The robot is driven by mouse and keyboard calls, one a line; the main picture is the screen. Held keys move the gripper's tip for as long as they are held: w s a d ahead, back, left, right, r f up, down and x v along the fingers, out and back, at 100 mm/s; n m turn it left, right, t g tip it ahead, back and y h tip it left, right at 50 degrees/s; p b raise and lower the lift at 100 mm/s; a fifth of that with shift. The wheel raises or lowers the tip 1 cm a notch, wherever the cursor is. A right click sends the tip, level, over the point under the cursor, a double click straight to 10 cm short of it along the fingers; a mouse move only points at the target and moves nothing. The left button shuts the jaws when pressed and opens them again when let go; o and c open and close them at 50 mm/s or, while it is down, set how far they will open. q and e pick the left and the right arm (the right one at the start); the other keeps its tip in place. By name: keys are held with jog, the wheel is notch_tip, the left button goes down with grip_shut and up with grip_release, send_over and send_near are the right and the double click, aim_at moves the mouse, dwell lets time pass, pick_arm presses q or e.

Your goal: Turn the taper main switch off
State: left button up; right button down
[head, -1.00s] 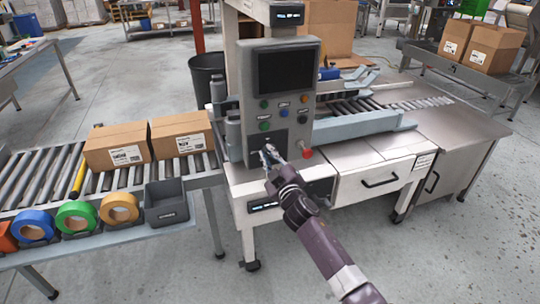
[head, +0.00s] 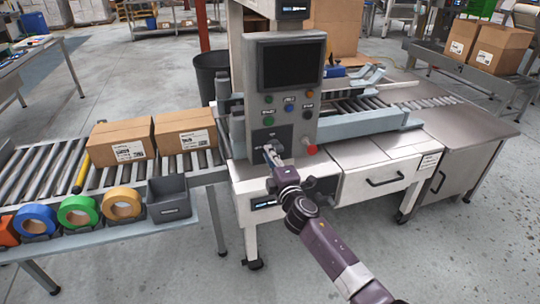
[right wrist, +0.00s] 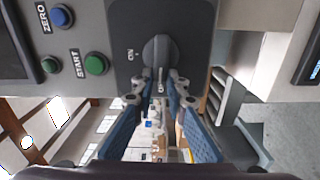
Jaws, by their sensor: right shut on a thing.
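The taper main switch (right wrist: 159,50) is a dark grey rotary knob on a black plate, low on the grey control panel (head: 290,92). In the right wrist view "ON" is printed to the knob's left, and partly hidden letters, apparently "OFF", sit below it between my fingers. The knob's narrow grip points down toward those letters. My right gripper (right wrist: 160,82) is shut on the knob's grip, one fingertip at each side. In the head view the right gripper (head: 270,149) covers most of the switch. My left gripper is not in view.
A red button (head: 311,150) sticks out just right of the switch. Green START (right wrist: 96,63) and blue ZERO (right wrist: 62,16) buttons are near it. A roller conveyor with two cartons (head: 122,142) and a grey bin (head: 168,198) stand left. A drawer (head: 384,180) is below right.

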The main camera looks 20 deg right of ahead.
jog(key=shift+f+n, duration=0.2)
jog(key=shift+n, duration=0.2)
jog(key=c, duration=1.9)
grip_release()
jog(key=shift+c, duration=0.2)
jog(key=shift+r, duration=0.1)
jog(key=s, duration=1.2)
jog(key=shift+d, duration=0.2)
